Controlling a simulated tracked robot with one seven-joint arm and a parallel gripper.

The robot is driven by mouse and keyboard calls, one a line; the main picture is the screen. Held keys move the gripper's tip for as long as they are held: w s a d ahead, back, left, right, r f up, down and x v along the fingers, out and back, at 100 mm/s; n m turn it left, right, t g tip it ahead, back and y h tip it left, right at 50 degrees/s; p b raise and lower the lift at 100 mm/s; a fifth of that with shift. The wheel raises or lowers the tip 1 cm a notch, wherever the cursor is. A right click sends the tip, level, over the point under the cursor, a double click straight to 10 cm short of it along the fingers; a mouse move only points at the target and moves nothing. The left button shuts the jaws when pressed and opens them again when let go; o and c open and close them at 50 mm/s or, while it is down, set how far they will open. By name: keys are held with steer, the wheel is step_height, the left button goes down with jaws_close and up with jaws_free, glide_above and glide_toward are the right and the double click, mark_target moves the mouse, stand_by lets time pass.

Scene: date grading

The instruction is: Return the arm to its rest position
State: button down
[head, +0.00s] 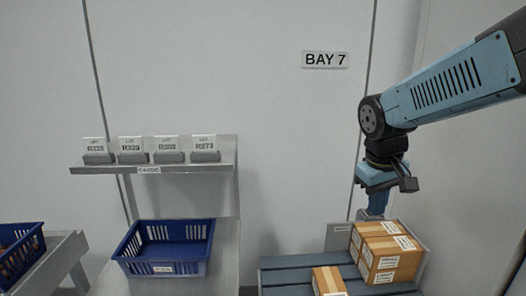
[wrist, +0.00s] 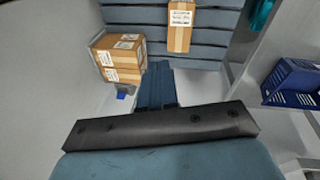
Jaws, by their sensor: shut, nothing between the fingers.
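My arm reaches in from the upper right in the head view, bent at the elbow, with the wrist hanging down. My gripper (head: 374,213) points downward behind the stacked cartons, its tips partly hidden. In the wrist view my gripper (wrist: 154,82) shows as dark blue fingers closed together, with nothing held.
Stacked cartons (head: 393,278) stand close to my gripper. A single carton (head: 327,280) lies to their left. A blue crate (head: 164,250) sits left on a stand below a shelf of lot cards (head: 150,167). Another crate (head: 20,254) is far left. The "BAY 7" wall (head: 270,110) stands behind.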

steer(key=s+a+r+m+t+y, duration=0.1)
steer(key=s+r+m+t, duration=0.1)
steer(key=s+r, duration=0.3)
steer(key=shift+s+a+m+t+y, duration=0.35)
steer(key=shift+s+t, duration=0.55)
steer(key=shift+s, duration=0.7)
